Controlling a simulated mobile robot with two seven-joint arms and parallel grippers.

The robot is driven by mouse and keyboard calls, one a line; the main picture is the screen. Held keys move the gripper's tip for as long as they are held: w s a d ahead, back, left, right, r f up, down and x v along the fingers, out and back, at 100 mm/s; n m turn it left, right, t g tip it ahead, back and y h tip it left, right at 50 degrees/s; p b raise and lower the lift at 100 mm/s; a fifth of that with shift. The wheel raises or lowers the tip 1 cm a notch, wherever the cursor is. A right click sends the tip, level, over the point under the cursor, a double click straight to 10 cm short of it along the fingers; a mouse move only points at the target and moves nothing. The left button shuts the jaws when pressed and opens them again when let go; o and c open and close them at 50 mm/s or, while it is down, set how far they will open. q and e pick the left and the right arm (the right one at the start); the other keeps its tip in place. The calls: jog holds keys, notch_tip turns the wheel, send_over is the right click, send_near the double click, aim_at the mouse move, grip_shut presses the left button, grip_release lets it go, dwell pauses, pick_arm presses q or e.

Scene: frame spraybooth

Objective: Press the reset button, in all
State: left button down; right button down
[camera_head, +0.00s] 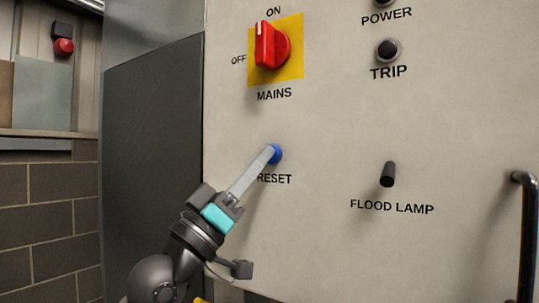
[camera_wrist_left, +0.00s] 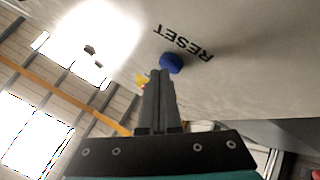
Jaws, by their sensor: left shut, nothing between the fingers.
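The blue reset button (camera_head: 275,154) sits on the pale panel (camera_head: 330,120) just above the word RESET. My left gripper (camera_head: 268,153) comes up from the lower left with its fingers shut together and empty. Its fingertips overlap the left side of the button in the head view. In the left wrist view the button (camera_wrist_left: 171,63) shows just beyond the fingertips (camera_wrist_left: 161,74). I cannot tell for certain whether they touch it or how far the button is pushed in. My right gripper is not in view.
Above is the red MAINS switch (camera_head: 271,46) on a yellow plate. To the right are the FLOOD LAMP toggle (camera_head: 388,174), the TRIP lamp (camera_head: 387,50) and a black handle (camera_head: 527,235). A red knob (camera_head: 64,46) is on the far left wall. The panel around the button is clear.

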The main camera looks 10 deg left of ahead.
pick_arm(q)
jog(key=shift+w, duration=0.3)
jog(key=shift+s, duration=0.2)
dwell(0.4)
jog(key=shift+s+a, duration=0.25)
jog(key=shift+s, duration=0.45)
jog(key=shift+s+a+p, duration=0.25)
jog(key=shift+s+a, duration=0.05)
jog(key=shift+s, duration=0.5)
jog(key=shift+s+a+p, duration=0.25)
jog(key=shift+s, duration=0.5)
jog(key=shift+s+a+p, duration=0.25)
jog(key=shift+s+a, duration=0.05)
jog(key=shift+s, duration=0.5)
